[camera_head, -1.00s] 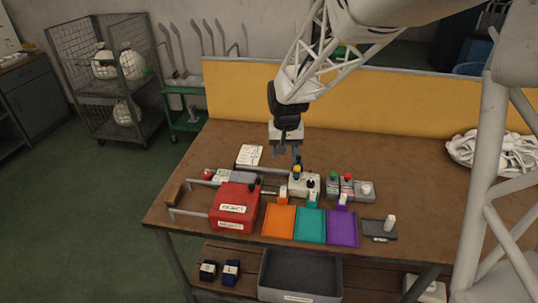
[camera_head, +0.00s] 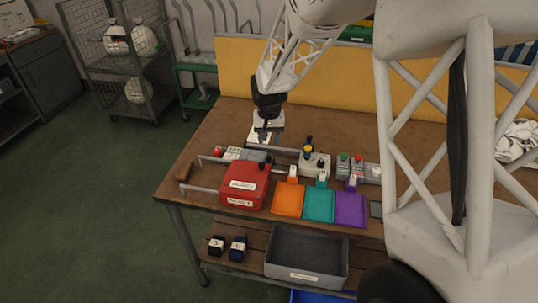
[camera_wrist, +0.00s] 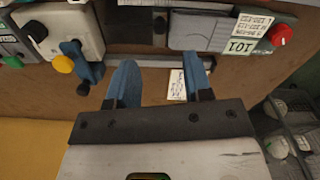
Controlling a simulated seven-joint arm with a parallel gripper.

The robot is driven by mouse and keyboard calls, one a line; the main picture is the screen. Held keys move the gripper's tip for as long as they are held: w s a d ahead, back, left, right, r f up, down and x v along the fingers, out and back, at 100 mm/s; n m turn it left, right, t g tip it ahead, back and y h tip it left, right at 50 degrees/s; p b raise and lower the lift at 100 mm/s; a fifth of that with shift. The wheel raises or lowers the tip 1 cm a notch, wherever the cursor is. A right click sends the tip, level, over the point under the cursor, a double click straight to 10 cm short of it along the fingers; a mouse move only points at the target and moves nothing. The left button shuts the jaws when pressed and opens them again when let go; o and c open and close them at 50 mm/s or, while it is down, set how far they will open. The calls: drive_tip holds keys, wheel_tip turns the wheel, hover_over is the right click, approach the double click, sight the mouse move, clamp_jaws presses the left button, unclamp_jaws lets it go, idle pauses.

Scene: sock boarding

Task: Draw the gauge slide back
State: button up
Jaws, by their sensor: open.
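My gripper (camera_head: 264,138) hangs with open, empty jaws over the back of the bench. In the wrist view its two blue fingers (camera_wrist: 160,88) are apart, with a pale card partly behind the right one. A thin grey bar (camera_head: 285,149) runs from the white block (camera_head: 315,165) toward the grey device. It also shows in the wrist view (camera_wrist: 150,60), in front of the fingertips. The block carries a yellow knob, a blue lever (camera_wrist: 82,60) and a black ball (camera_wrist: 83,88). I cannot tell which part is the gauge slide.
A grey device (camera_wrist: 205,32) with a red knob stands beside a red box (camera_head: 240,185). Orange (camera_head: 288,200), teal (camera_head: 319,205) and purple (camera_head: 350,210) trays lie at the front. A yellow panel (camera_head: 340,78) closes the back. The bench behind the block is clear.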

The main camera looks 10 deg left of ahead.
sight(269, 157)
drive_tip(key=shift+f, duration=3.9)
clamp_jaws()
